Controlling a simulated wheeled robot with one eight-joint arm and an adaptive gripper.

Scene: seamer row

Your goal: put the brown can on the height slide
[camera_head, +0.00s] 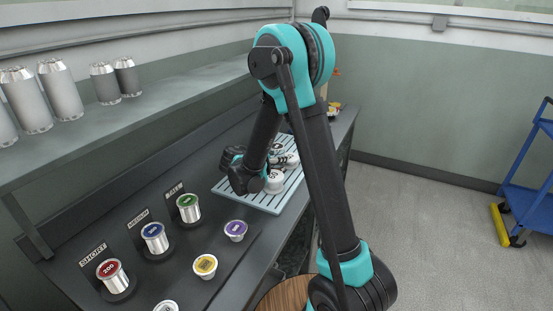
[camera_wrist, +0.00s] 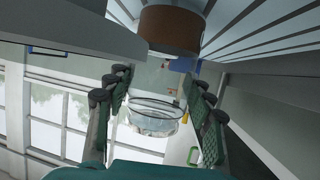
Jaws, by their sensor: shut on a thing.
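My gripper (camera_wrist: 158,88) is shut on a shiny silver can (camera_wrist: 156,118), which sits between the two fingers in the wrist view. Its reflective surface makes any coloured face hard to tell. A brown cylindrical thing (camera_wrist: 170,30) lies beyond the fingertips, against light slats; it looks like a brown can. In the head view my gripper (camera_head: 262,176) is low over the pale slatted tray (camera_head: 232,190). A white-silver can (camera_head: 274,183) shows at its fingers, and more pale shapes lie just behind. The arm partly hides this area. I cannot make out the height slide for certain.
Silver cans with red (camera_head: 113,273), blue (camera_head: 155,238) and green (camera_head: 189,208) tops stand by labelled plates. Yellow (camera_head: 205,266) and purple (camera_head: 236,230) topped cups stand nearer. Grey cans (camera_head: 60,90) line the shelf (camera_head: 120,125) above. A blue cart (camera_head: 530,205) stands right, beyond open floor.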

